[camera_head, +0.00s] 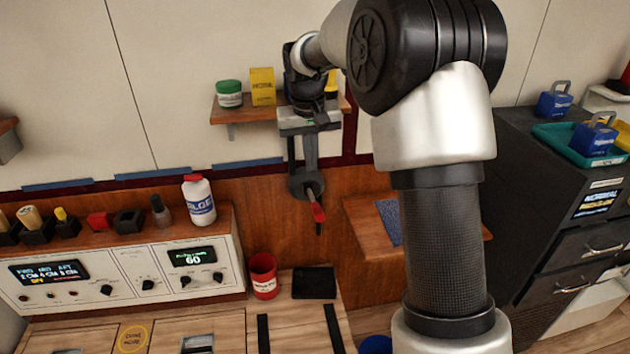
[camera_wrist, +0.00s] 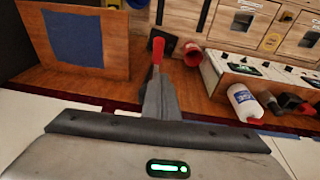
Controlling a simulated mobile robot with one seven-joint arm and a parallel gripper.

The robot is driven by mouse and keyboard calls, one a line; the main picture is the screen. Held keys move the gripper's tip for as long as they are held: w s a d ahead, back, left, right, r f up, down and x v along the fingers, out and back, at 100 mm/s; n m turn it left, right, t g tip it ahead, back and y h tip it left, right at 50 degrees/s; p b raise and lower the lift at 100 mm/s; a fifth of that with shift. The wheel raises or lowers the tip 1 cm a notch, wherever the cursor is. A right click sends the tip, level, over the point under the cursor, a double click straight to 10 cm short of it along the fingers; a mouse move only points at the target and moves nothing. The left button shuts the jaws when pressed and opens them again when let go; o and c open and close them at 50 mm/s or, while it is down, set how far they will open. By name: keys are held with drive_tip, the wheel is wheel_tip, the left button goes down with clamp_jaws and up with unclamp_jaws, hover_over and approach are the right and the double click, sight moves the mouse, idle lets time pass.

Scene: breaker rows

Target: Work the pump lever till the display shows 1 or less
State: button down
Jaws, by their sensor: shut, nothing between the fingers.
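The pump lever (camera_head: 318,212) has a red grip and hangs from a dark round mount (camera_head: 302,186) on the wooden wall. The red grip also shows in the wrist view (camera_wrist: 157,50). My gripper (camera_head: 309,166) points down, shut and empty, just above the mount; its fingers hide part of the lever. In the wrist view the shut fingers (camera_wrist: 160,103) overlap the lever's base, and I cannot tell whether they touch it. One panel display (camera_head: 192,256) reads 60. Another display (camera_head: 48,272) shows FWD, MID, AFT with small cm values.
A shelf (camera_head: 232,115) with a green-lidded jar (camera_head: 229,94) and yellow box (camera_head: 263,87) is behind my wrist. A white bottle (camera_head: 199,200) stands left of the lever, and a red cup (camera_head: 264,276) is below. A wooden ledge (camera_head: 367,220) with a blue pad is at right.

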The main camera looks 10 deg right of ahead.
hover_over(317, 209)
drive_tip(key=f, duration=1.2)
drive_tip(key=shift+s+a+p, duration=0.25)
drive_tip(key=shift+s+p, duration=0.05)
drive_tip(key=shift+s+d+f, duration=0.1)
drive_tip(key=shift+f, duration=0.35)
